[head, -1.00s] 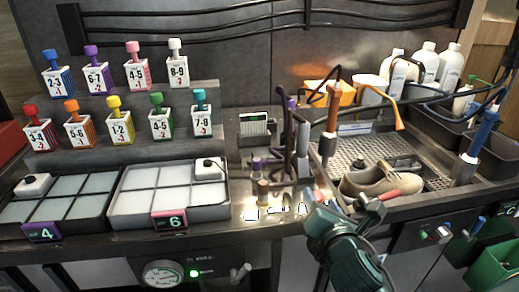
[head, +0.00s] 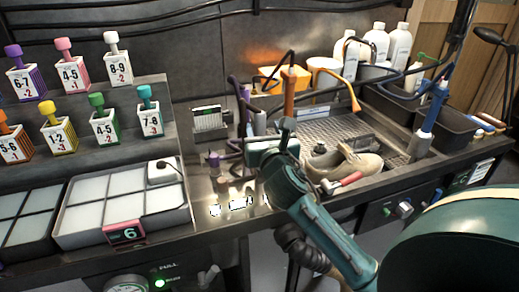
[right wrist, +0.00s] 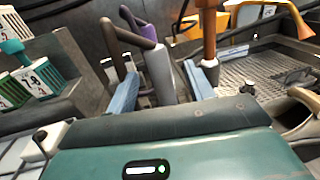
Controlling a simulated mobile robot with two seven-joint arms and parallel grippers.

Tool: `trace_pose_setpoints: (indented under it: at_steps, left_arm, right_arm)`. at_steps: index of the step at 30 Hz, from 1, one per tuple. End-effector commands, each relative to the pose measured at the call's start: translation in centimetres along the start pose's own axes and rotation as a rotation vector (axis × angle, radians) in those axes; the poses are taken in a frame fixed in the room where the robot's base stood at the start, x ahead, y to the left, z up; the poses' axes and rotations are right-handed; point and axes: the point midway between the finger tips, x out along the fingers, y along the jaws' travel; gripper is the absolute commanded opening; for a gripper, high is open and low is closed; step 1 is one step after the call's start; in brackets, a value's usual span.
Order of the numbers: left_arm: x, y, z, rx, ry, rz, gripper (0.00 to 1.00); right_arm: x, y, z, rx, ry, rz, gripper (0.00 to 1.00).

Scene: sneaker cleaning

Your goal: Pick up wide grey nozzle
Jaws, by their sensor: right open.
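The wide grey nozzle (right wrist: 160,75) is a thick grey cylinder with a dark bent hose at its top, upright among other hose tools. In the right wrist view it shows between the two pale blue fingers of my right gripper (right wrist: 159,68). The fingers are apart, and I cannot tell whether either one touches it. In the head view the nozzle (head: 260,122) stands just behind my right gripper (head: 272,140), which hides its lower part. My left gripper is not in view.
A purple hose tool (head: 234,86) and an orange-handled tool (head: 289,92) stand close to the nozzle. A shoe (head: 345,163) lies in the sink grate at the right. Numbered bottles and a white-padded tray (head: 85,238) are at the left.

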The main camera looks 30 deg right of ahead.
Motion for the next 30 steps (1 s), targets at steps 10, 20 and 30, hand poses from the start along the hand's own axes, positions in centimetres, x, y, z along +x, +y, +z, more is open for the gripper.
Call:
trace_pose_setpoints:
  at_steps: [10,20,30]
  left_arm:
    - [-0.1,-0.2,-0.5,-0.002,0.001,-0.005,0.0]
    - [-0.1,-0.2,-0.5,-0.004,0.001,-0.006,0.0]
    - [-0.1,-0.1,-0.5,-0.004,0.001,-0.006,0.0]
  right_arm:
    - [4.5,0.2,0.5,0.001,0.0,-0.001,0.53]
    - [4.8,0.2,0.4,0.001,0.0,0.0,0.48]
    - [4.8,0.2,0.4,0.0,0.0,-0.001,0.2]
